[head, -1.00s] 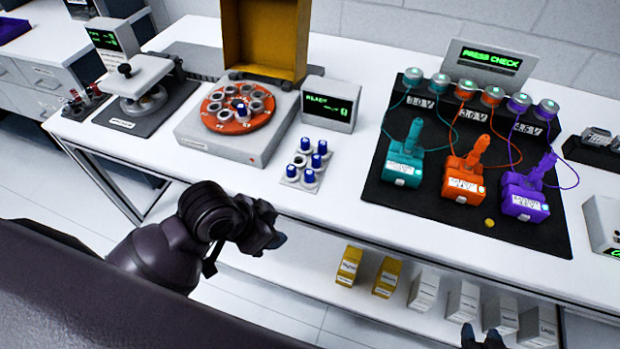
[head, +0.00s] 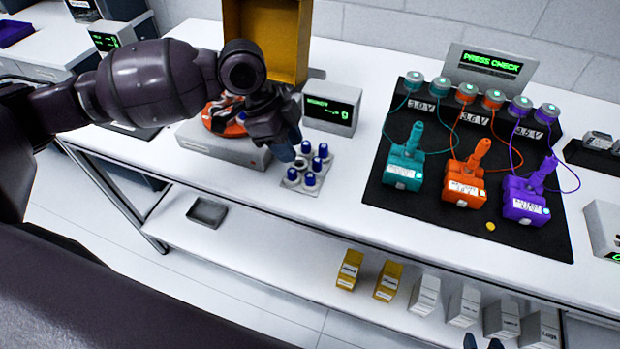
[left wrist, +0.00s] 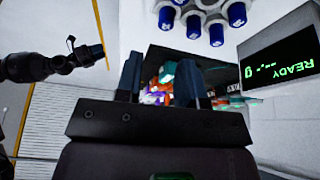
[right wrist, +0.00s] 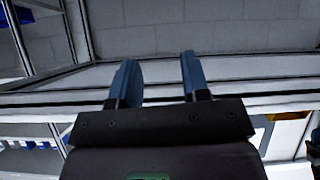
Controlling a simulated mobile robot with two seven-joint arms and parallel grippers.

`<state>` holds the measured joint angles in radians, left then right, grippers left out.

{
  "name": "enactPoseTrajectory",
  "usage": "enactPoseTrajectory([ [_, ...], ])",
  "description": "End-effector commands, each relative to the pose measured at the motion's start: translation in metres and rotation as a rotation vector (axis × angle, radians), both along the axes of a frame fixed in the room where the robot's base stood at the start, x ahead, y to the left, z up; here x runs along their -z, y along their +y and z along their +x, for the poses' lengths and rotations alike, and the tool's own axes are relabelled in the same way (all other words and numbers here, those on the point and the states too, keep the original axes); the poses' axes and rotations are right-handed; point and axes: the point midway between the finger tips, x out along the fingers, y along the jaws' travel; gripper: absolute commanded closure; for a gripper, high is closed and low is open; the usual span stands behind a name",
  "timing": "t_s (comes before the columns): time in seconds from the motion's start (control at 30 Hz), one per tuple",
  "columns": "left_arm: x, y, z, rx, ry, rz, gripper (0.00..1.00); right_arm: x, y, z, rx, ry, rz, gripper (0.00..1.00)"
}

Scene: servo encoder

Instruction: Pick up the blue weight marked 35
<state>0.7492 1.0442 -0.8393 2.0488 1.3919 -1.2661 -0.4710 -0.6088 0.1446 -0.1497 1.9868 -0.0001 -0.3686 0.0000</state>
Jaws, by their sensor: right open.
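Several blue-topped weights stand in a small white rack (head: 301,188) on the bench; one (head: 310,180) is at its front. The marking 35 is too small to read on any of them. They also show at the top of the left wrist view, one of them near the middle (left wrist: 193,27). My left gripper (head: 291,146) is just behind and left of the rack, above the bench. Its fingers (left wrist: 158,78) are apart with nothing between them. My right gripper (head: 483,343) is at the bottom edge of the head view; its fingers (right wrist: 162,80) are apart and empty.
An orange carousel (head: 222,122) on a grey base is partly hidden behind my left arm, with a yellow lid (head: 262,35) raised behind it. A small display (head: 331,113) stands behind the rack. A black mat (head: 400,210) with coloured tools lies right. Bench in front of the rack is clear.

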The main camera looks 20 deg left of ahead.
Motion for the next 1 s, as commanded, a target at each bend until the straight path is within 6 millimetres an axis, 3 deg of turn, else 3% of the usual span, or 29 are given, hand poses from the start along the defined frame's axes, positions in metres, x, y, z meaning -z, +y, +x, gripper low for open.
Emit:
enactPoseTrajectory([
  [0.13, -0.012, 0.008, 0.008, 0.002, 0.003, 0.008, 0.64, -0.004, 0.001, 0.004, -0.002, -0.011, 0.0, 0.57],
  [0.27, -0.009, 0.007, 0.009, 0.003, 0.006, 0.006, 0.64, -0.006, 0.002, 0.008, -0.004, -0.02, 0.0, 0.57],
  [0.6, 0.033, -0.011, 0.01, 0.004, 0.006, 0.004, 0.64, 0.0, 0.002, 0.008, -0.004, -0.016, 0.001, 0.57],
  [0.87, 0.047, -0.018, 0.01, 0.003, 0.006, 0.006, 0.64, 0.008, 0.001, 0.0, 0.0, 0.004, 0.003, 0.57],
  [1.0, 0.063, -0.025, 0.011, 0.003, 0.007, 0.005, 0.64, 0.012, 0.001, -0.004, 0.002, 0.012, 0.003, 0.57],
])
